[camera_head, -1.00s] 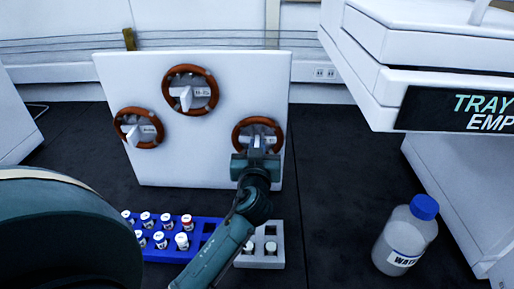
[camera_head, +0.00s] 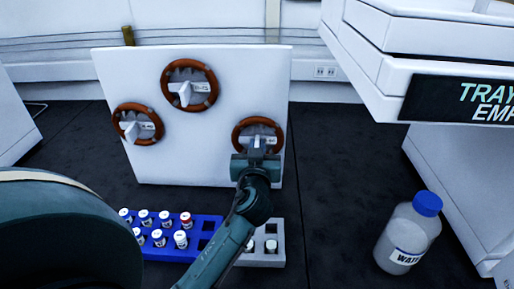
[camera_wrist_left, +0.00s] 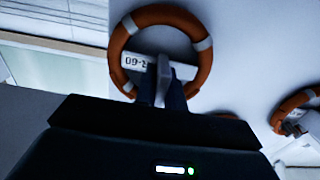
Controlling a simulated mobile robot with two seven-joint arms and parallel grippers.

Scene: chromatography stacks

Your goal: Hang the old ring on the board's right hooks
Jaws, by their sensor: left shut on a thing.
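My left gripper (camera_head: 255,160) is at the lower right of the white board (camera_head: 215,140), shut on the light-coloured fin in the middle of a brown ring (camera_head: 237,137). In the left wrist view the same ring (camera_wrist_left: 120,38) has pale bands and a white label reading about "09-2", partly covered by the fin. My left gripper's dark fingers (camera_wrist_left: 165,92) come up to that fin. The ring lies close to the board's face; whether hooks bear it is hidden. Two similar rings are on the board, one at top middle (camera_head: 166,84) and one at left (camera_head: 117,129). My right gripper is not in view.
A blue rack (camera_head: 165,251) with several capped vials and a grey rack (camera_head: 278,243) stand before the board, beneath my left arm. A water bottle (camera_head: 405,240) with a blue cap stands at right. A white machine (camera_head: 430,45) overhangs the right. Dark bench between board and bottle is clear.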

